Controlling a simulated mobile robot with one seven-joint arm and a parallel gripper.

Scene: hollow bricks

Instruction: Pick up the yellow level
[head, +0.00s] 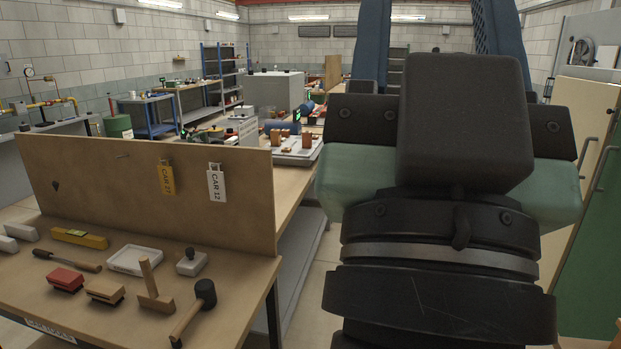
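The yellow level (80,238) is a short yellow bar with a greenish patch on its top. It lies flat on the brown table (225,290) at the left of the head view, near the foot of an upright board. My arm fills the right half of the view, dark with teal parts, well to the right of the level. I cannot make out the fingers of my gripper in this view.
A brown board (110,190) stands behind the level. White blocks (20,231), a trowel-like tool (66,260), a red brush (66,279), a white tray (136,260) and a black mallet (197,308) lie close by. Floor shows between table and arm.

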